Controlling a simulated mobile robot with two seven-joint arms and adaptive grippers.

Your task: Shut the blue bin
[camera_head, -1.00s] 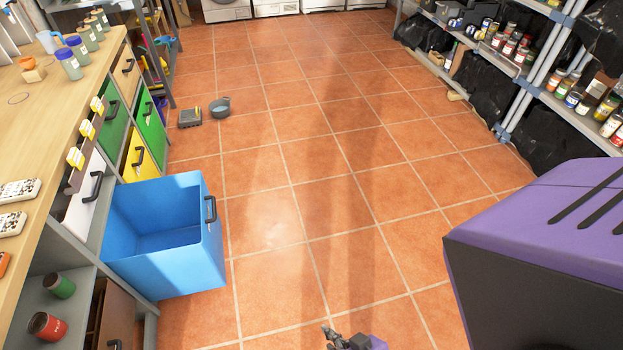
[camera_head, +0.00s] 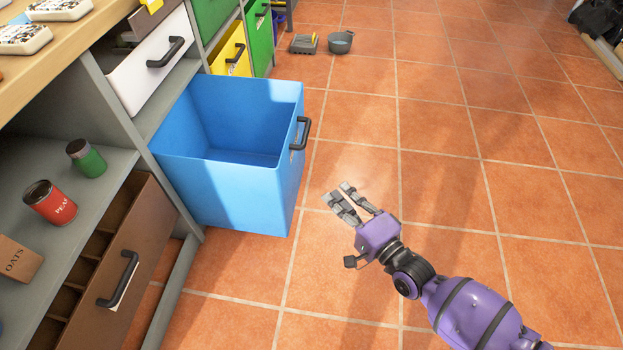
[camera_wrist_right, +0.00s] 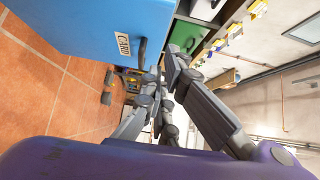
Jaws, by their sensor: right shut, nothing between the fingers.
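The blue bin (camera_head: 222,195) is pulled far out of the shelving unit at left, and its empty inside shows. Its dark handle (camera_head: 303,132) is on the front face, which points right. In the right wrist view, the bin (camera_wrist_right: 150,20) is at the top, with a CARD label and the handle (camera_wrist_right: 142,52). My right gripper (camera_head: 346,192) is shut and empty. It is over the floor, to the right of and a little below the handle in the head view, apart from the bin. My left gripper is out of view.
A white bin (camera_head: 148,75), a yellow bin (camera_head: 231,58) and a brown drawer (camera_head: 135,250) flank the blue bin. A green can (camera_head: 90,160) and red can (camera_head: 50,203) stand on a shelf. A grey pot (camera_head: 340,42) is farther back.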

